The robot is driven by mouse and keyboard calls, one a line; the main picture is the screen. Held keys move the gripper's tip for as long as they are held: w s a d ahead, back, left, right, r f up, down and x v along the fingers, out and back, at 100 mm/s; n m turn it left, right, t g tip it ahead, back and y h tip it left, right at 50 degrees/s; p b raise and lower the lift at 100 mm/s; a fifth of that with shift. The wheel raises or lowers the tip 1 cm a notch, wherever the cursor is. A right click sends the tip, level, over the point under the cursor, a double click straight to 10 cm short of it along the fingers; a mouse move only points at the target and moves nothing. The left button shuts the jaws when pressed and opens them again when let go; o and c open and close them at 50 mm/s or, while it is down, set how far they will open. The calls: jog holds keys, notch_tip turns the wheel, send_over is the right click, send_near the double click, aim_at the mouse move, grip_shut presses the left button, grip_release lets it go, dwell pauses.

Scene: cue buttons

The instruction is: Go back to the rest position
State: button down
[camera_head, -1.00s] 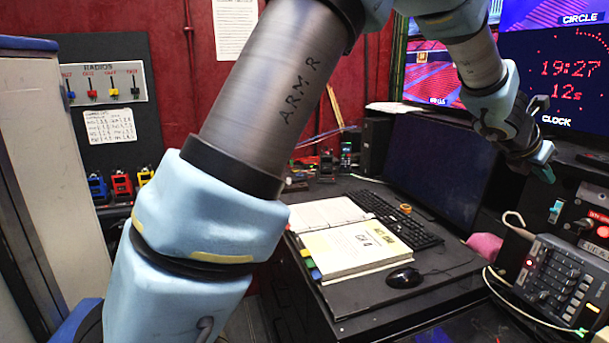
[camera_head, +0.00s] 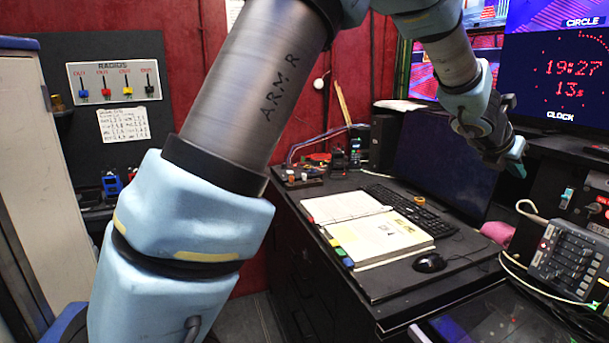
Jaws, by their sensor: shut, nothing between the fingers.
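My arm spans the view from the lower left over the top to the upper right. My gripper (camera_head: 516,161) is at its end on the right, dark with a teal fingertip. It is shut and empty, in the air in front of the dark monitor's (camera_head: 446,167) right side. It appears apart from everything around it. The fingers are small and partly hidden by the wrist.
A black desk (camera_head: 320,232) holds an open binder (camera_head: 375,238), a keyboard (camera_head: 410,210) and a mouse (camera_head: 430,262). A switch panel (camera_head: 570,262) stands at right, below a clock screen (camera_head: 560,75). A radio rack (camera_head: 113,80) hangs at left. Bare floor shows low in the middle.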

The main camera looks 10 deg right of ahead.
jog(key=w+a+f+n+t+y+b, duration=0.1)
jog(key=w+a+f+n+y, duration=0.15)
jog(key=w+a+n, duration=0.5)
jog(key=w+a+f+n+t+y, duration=0.1)
jog(key=w+a+f+n+y, duration=0.15)
jog(key=a+n, duration=0.85)
jog(key=w+a+f+n+t+y+b, duration=0.1)
jog(key=w+a+f+n+y, duration=0.25)
jog(key=a, duration=1.05)
jog(key=s+a+f+n, duration=0.2)
jog(key=a+f+n, duration=0.1)
jog(key=a+n, duration=0.75)
jog(key=s+a+f+n+g+y, duration=0.1)
jog(key=s+a+f+n+g, duration=0.1)
jog(key=s+a+n, duration=0.5)
jog(key=s+a+f+n+g, duration=0.2)
jog(key=s+a+f+n, duration=0.1)
jog(key=s+a+n, duration=0.4)
jog(key=shift+a+f+n+g+y+b, duration=0.15)
jog(key=shift+a+n+g+y+b, duration=0.35)
jog(key=shift+n, duration=0.45)
